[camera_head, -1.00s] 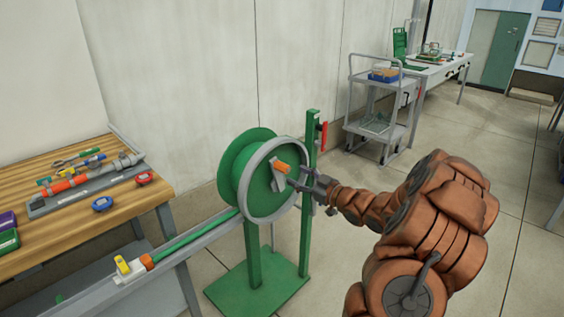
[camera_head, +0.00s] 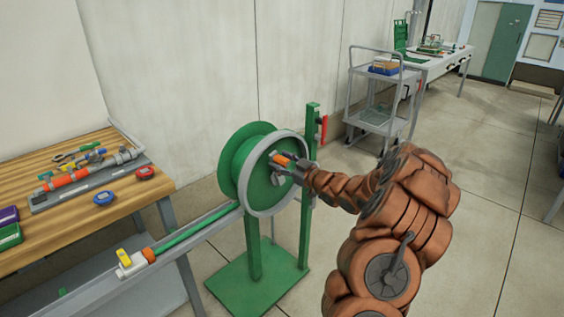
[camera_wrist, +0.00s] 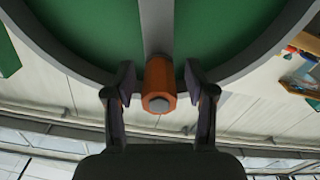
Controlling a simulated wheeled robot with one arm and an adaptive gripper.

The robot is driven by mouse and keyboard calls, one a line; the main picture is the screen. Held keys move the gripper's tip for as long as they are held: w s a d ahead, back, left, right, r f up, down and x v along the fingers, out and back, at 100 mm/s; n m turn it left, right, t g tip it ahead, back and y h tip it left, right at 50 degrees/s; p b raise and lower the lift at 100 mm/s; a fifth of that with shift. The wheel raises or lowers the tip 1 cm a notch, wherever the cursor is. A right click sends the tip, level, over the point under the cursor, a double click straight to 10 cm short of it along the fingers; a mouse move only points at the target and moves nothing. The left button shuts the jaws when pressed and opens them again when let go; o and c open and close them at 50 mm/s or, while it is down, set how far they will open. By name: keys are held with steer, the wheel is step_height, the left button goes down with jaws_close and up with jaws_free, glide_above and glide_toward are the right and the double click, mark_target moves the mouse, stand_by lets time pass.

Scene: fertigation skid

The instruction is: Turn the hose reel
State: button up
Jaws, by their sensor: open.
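The green hose reel (camera_head: 232,160) with a grey rim stands on a green post and base plate. An orange crank handle (camera_head: 281,159) sticks out from its face. In the wrist view the orange handle (camera_wrist: 159,86) sits between the two fingers, at the end of a grey crank arm (camera_wrist: 157,28). My gripper (camera_head: 290,166) is at the reel's face, by the handle. In the wrist view my gripper (camera_wrist: 160,84) is open, with a finger on each side of the handle and small gaps showing. A green hose (camera_head: 196,231) runs from the reel to a yellow-handled valve (camera_head: 124,257).
A wooden workbench (camera_head: 60,225) with tools stands at the left. A green post (camera_head: 308,185) with a red lever (camera_head: 323,129) stands just right of the reel. A grey cart (camera_head: 380,95) is behind.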

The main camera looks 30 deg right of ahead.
jaws_close()
stand_by(0.5)
